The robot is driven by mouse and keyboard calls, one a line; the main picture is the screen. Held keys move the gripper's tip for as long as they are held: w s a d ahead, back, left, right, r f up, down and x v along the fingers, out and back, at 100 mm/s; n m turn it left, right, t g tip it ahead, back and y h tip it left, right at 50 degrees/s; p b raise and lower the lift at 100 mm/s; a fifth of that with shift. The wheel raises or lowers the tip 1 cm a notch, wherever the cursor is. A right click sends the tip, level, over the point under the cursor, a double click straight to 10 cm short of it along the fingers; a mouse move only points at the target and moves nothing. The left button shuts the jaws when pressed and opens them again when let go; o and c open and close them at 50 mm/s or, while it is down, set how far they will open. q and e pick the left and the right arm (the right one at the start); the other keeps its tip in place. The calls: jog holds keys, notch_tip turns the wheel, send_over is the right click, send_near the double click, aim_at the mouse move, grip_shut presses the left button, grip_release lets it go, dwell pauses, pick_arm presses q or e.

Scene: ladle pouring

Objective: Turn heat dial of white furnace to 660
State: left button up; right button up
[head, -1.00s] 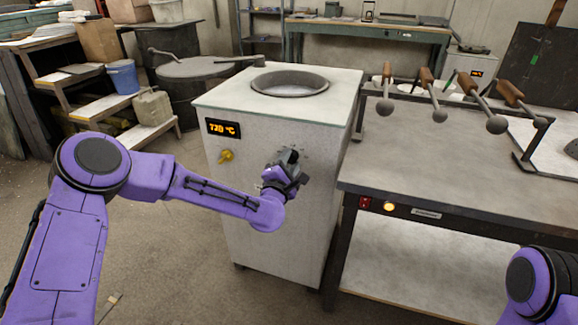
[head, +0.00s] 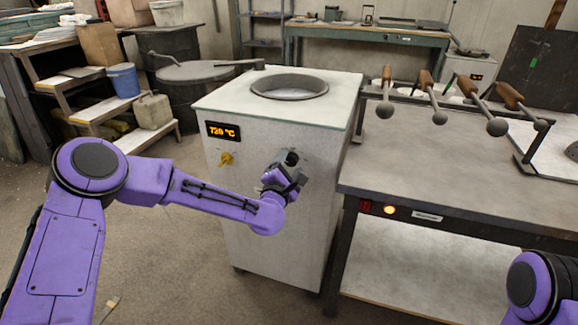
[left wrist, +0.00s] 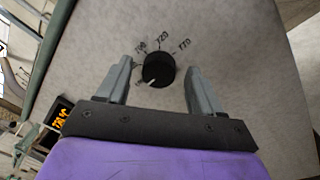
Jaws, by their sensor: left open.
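The white furnace (head: 285,180) stands in the middle of the head view, with an orange display (head: 222,131) that seems to read about 720 °C. A yellow switch (head: 226,159) sits below the display. My left gripper (head: 291,161) is at the furnace front, largely covering the dial there. In the left wrist view, the black heat dial (left wrist: 158,70) lies between the two open fingers of my left gripper (left wrist: 160,66), with gaps showing on both sides. Its white pointer points to the lower left. Printed numbers, including 720, arc above it. My right gripper is out of view.
A grey workbench (head: 455,190) stands close to the furnace's right side, with a rack of wooden-handled ladles (head: 430,95) on it. Wooden steps with a blue bucket (head: 123,78) stand at the left. The floor before the furnace is clear.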

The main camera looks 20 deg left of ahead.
pick_arm(q)
jog(key=shift+s, duration=0.1)
jog(key=s, duration=1)
jog(key=shift+s+f, duration=0.15)
jog(key=shift+f, duration=0.05)
